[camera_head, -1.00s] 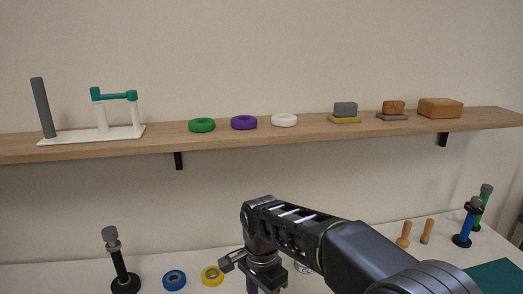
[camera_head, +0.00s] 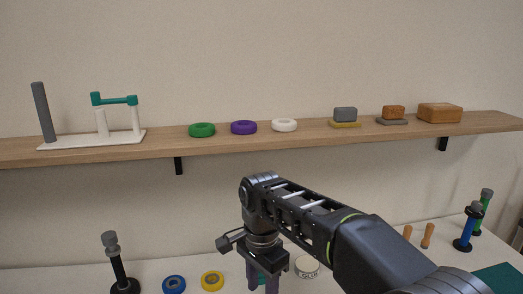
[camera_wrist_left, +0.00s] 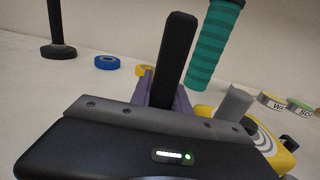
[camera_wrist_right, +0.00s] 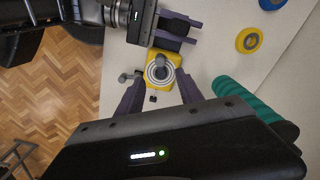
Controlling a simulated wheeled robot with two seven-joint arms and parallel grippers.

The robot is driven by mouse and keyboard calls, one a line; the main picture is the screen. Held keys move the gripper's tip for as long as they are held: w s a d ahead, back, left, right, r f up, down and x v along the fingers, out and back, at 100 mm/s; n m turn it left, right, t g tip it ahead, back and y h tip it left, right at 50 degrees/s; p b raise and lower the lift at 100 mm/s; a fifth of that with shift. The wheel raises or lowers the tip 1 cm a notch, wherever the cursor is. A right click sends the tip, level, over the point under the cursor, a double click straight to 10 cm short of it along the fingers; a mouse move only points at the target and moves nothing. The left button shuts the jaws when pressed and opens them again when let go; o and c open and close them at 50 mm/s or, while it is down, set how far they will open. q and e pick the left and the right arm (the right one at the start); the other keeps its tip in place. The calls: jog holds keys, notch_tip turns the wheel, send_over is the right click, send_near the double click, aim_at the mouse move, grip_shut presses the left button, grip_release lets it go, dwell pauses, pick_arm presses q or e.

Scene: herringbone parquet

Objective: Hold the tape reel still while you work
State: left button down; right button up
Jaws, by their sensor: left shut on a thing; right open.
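The yellow tape reel (camera_wrist_right: 152,84) with grey-white rings lies below my right gripper in the right wrist view, and shows at the right edge of the left wrist view (camera_wrist_left: 258,141). A grey post rises from it. My right gripper (camera_wrist_right: 160,98) is open and empty above the reel; its purple fingers hang down in the head view (camera_head: 263,281). My left gripper (camera_wrist_right: 178,30) is beside the reel, shut on a dark bar (camera_wrist_left: 176,55). What the bar's lower end joins is hidden. My left gripper is outside the head view.
A teal ridged handle (camera_wrist_right: 257,102) is close beside my right gripper. Blue (camera_head: 174,284) and yellow (camera_head: 212,281) rings, a black stand (camera_head: 119,271) and a tin marked GLUE (camera_head: 307,266) are on the white table. A wooden shelf (camera_head: 300,137) runs above.

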notch_tip(320, 180, down, 4)
jog(key=shift+f, duration=0.15)
jog(key=shift+f, duration=4)
jog(key=c, duration=0.8)
jog(key=o, duration=0.9)
jog(key=shift+r, duration=0.1)
jog(key=shift+r, duration=2.45)
